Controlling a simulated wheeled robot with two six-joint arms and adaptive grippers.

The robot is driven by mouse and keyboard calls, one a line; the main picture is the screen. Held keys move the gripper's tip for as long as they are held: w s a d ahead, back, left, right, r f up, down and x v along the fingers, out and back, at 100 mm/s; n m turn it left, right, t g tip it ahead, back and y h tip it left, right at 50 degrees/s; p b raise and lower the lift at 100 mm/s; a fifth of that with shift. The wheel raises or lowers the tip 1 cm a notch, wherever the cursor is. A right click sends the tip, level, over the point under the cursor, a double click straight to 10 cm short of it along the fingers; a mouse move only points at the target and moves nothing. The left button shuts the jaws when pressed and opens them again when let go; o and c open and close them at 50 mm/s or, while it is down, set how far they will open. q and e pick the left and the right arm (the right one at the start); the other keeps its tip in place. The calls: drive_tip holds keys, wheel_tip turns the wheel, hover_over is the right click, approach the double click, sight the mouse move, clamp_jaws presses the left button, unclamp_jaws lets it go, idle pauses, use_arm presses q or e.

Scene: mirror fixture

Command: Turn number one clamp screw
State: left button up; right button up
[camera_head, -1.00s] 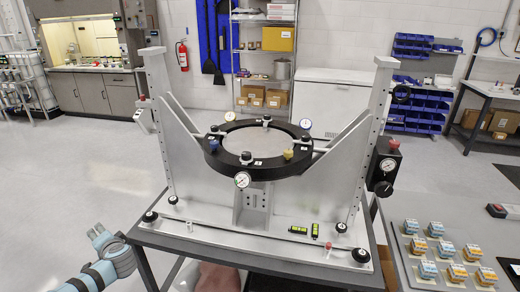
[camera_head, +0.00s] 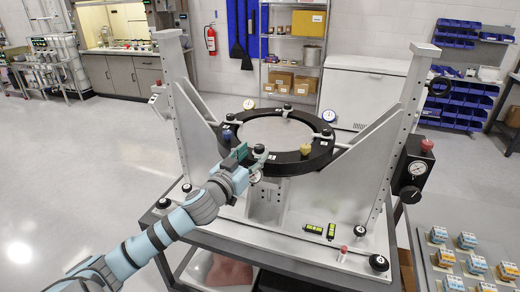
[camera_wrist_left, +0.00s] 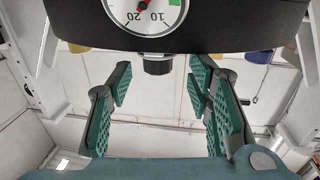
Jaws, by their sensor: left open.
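The mirror fixture is a black ring (camera_head: 292,163) in a grey metal frame, with a pale mirror disc (camera_head: 275,131) inside. A black clamp knob (camera_head: 260,150) stands on the ring's front left. My left gripper (camera_head: 247,160) is beside it and partly hides the front gauge. In the left wrist view, which looks upside down, the black knob (camera_wrist_left: 158,66) shows between my open left gripper's (camera_wrist_left: 160,95) green pads, apart from both. The gauge (camera_wrist_left: 146,12) is at the top edge. I cannot read the number labels on the ring. My right gripper is out of view.
A yellow knob (camera_head: 305,150) and a blue knob (camera_head: 227,136) sit on the ring. Blue and orange blocks (camera_head: 467,240) stand on the right table.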

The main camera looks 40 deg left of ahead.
sight(258, 151)
use_arm(q)
drive_tip(key=w, duration=0.4)
drive_tip(key=shift+r+p, duration=0.15)
drive_tip(key=shift+p, duration=0.15)
drive_tip(key=shift+w, duration=0.25)
drive_tip(key=shift+s+a+r, duration=0.1)
drive_tip(key=shift+s+a, duration=0.25)
drive_tip(key=shift+a, duration=0.05)
drive_tip(key=shift+w+d, duration=0.15)
drive_tip(key=shift+w, duration=0.15)
drive_tip(key=c, duration=0.6)
clamp_jaws()
drive_tip(key=n+y, duration=0.2)
drive_tip(key=shift+f+g+y+b, duration=0.25)
drive_tip(key=shift+g+y+b, duration=0.05)
drive_tip(key=shift+y+b, duration=0.1)
drive_tip(key=shift+r+n+g+y, duration=0.1)
drive_tip(key=shift+n+g+y, duration=0.35)
drive_tip(key=shift+y, duration=0.35)
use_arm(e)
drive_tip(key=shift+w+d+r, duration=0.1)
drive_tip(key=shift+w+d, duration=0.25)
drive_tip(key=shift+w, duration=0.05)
